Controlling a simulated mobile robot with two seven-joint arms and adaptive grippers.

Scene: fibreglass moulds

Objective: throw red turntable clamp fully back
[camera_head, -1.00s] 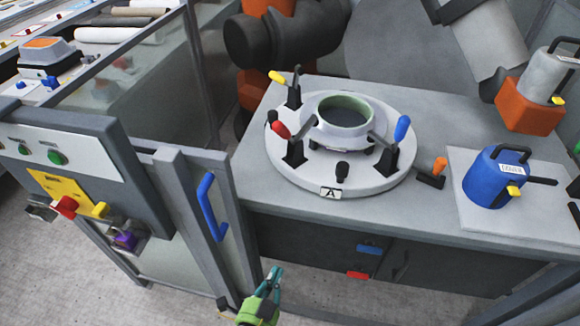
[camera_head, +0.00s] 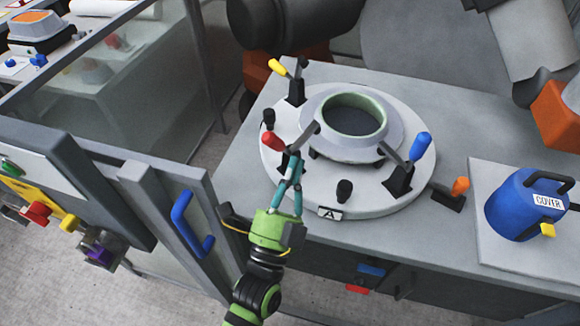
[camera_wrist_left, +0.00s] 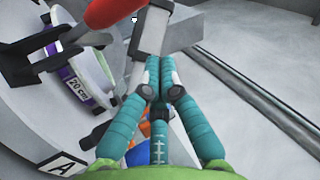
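The red clamp handle (camera_head: 272,142) is at the left front of the round white turntable (camera_head: 375,205), which carries a label A. In the left wrist view the red handle (camera_wrist_left: 112,12) is large at the top edge. My left gripper (camera_head: 293,157) is at the turntable's left front rim, just right of the red handle and in front of part of its clamp. In the left wrist view its teal fingertips (camera_wrist_left: 157,72) are together, below and right of the handle. I see nothing held between them. Contact with the clamp cannot be told. My right gripper is out of view.
A ring-shaped mould (camera_head: 352,118) sits on the turntable, with a yellow-handled clamp (camera_head: 280,68) and a blue-handled clamp (camera_head: 420,147) around it. An orange-handled lever (camera_head: 459,187) and a blue COVER container (camera_head: 522,207) stand right. A blue door handle (camera_head: 185,222) is left of my arm.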

